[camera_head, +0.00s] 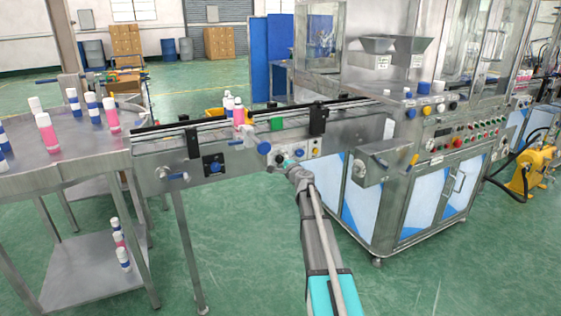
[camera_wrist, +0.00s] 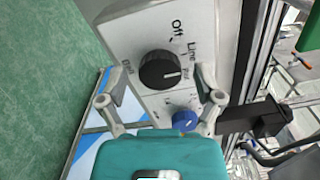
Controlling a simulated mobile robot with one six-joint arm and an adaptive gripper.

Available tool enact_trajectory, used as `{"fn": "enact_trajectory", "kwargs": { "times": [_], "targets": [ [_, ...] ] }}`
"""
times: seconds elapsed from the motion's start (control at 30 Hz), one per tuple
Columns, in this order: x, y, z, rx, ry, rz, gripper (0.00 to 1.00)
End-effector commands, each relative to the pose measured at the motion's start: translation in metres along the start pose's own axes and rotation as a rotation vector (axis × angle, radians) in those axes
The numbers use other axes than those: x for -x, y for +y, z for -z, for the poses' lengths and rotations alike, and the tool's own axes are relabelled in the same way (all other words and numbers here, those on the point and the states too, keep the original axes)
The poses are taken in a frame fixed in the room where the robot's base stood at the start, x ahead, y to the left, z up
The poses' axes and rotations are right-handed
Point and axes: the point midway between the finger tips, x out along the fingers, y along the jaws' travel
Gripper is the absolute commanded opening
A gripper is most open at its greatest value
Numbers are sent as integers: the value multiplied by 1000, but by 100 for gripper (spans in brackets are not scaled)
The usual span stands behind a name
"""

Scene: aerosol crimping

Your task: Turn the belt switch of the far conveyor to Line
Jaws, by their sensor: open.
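The belt switch, a black rotary knob (camera_wrist: 160,70), sits on a light panel (camera_wrist: 130,35) in the wrist view. Its white mark points right in that view, toward small print beside it. The word Line shows up and to the right of the knob, with Off above that. My gripper (camera_wrist: 160,98) is open, one finger toward each side of the knob, and I see no clear contact. In the head view my gripper (camera_head: 290,167) is at the small control panel on the side of the conveyor (camera_head: 340,132); the switch is hard to make out there.
A blue knob (camera_wrist: 185,120) sits on the panel close to the right finger. A black bracket (camera_wrist: 250,118) juts out at the right. In the head view, a blue knob (camera_head: 264,148) stands left of my gripper and a metal box (camera_head: 375,165) juts out to the right.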

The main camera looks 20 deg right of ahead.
Motion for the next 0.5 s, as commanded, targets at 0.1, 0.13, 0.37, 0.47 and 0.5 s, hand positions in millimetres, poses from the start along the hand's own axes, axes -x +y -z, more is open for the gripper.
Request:
{"fn": "enact_trajectory", "kwargs": {
  "times": [0.1,0.13,0.37,0.47,0.5],
  "targets": [
    [12,0,-1,0,1,0,84],
    [16,0,-1,0,1,0,84],
    [50,0,-1,0,1,0,84],
    [67,0,-1,0,1,0,84],
    [73,0,-1,0,1,0,84]
  ]
}}
